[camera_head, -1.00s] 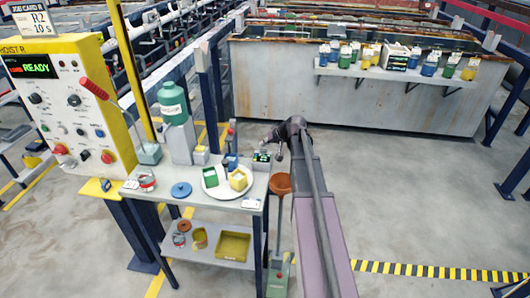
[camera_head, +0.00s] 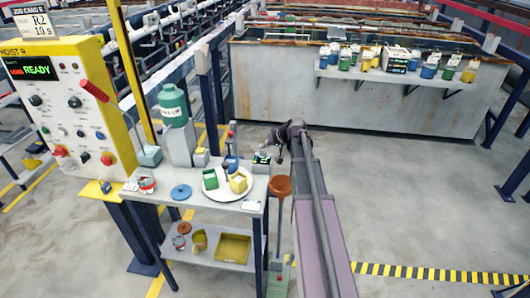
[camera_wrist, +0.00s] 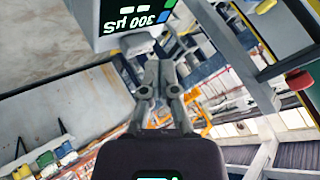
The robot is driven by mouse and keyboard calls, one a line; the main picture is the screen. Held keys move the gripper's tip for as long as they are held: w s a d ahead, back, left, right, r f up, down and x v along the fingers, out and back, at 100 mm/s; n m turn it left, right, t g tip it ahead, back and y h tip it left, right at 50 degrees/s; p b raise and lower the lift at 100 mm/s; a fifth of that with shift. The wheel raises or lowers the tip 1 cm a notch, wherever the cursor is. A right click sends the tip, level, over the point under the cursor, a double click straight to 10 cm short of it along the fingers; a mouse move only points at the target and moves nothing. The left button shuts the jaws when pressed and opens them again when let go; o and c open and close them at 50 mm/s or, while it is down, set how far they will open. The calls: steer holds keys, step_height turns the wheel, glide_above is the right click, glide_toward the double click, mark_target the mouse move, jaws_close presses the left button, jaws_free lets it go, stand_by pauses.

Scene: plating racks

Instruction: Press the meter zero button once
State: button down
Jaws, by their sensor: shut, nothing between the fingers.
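Contact cannot be told. In the head view my gripper (camera_head: 267,145) is small, close to the meter.
Floor is open further right.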

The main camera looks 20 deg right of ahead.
mark_target(264, 152)
steer(key=shift+w+f+b, duration=0.1)
steer(key=shift+f+b, duration=0.8)
steer(key=shift+b, duration=0.05)
stand_by(1.5)
steer(key=shift+r, duration=0.1)
steer(key=shift+r+p, duration=0.85)
steer(key=shift+p, duration=0.1)
step_height(264, 152, up, 5)
steer(key=p, duration=0.5)
stand_by(0.4)
stand_by(0.7)
